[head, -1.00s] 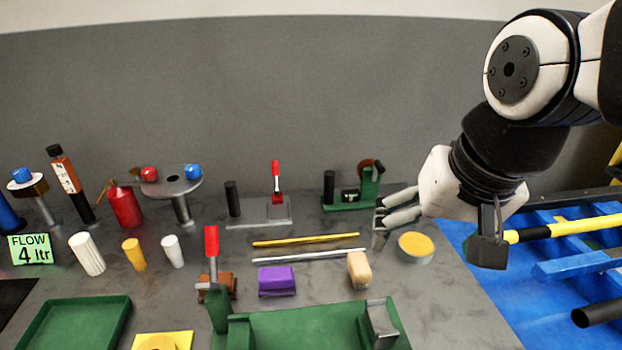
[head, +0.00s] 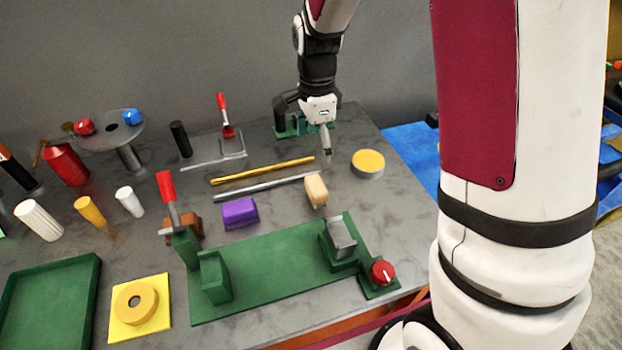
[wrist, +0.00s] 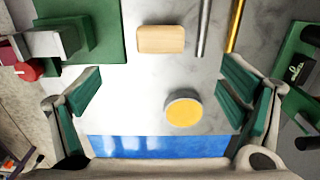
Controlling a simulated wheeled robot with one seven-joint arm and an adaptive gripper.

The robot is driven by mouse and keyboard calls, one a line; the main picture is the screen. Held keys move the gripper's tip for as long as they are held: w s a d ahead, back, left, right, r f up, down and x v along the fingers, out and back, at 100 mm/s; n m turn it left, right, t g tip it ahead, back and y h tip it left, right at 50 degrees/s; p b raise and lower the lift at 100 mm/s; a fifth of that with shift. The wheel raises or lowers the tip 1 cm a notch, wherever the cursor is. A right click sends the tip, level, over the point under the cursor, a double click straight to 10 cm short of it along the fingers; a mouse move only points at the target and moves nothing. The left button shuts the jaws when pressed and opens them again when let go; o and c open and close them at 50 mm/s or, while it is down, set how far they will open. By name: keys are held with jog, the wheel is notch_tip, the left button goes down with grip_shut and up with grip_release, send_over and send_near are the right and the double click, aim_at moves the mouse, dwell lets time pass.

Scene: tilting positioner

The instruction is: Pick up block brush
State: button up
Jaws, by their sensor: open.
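The block brush appears to be the tan, rounded wooden block (head: 316,190). It sits on the grey table beside the green fixture, near the end of a silver rod. In the wrist view the tan block (wrist: 161,39) lies near the top middle, ahead of the fingertips; any bristles are hidden. My gripper (head: 325,148) is beyond the block, near the table's back right, pointing down. In the wrist view my gripper (wrist: 163,92) is open, with green-padded fingers wide apart and nothing held between them.
A round tin with yellow contents (head: 368,163) stands right of the block. A silver rod (head: 265,187) and a yellow rod (head: 262,171) lie to its left. A purple block (head: 240,213) is farther left. The green fixture (head: 275,262) is in front.

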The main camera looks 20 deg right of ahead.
aim_at(316, 184)
notch_tip(316, 184, down, 8)
jog(key=shift+f, duration=0.15)
jog(key=shift+d+f+p, duration=0.15)
jog(key=shift+f+p, duration=0.6)
jog(key=shift+f, duration=1.9)
jog(key=c, duration=1.4)
jog(key=shift+o, duration=0.2)
jog(key=shift+r, duration=0.1)
notch_tip(316, 184, up, 10)
jog(key=shift+f+b, duration=0.1)
jog(key=shift+b, duration=0.45)
jog(key=shift+o, duration=1.3)
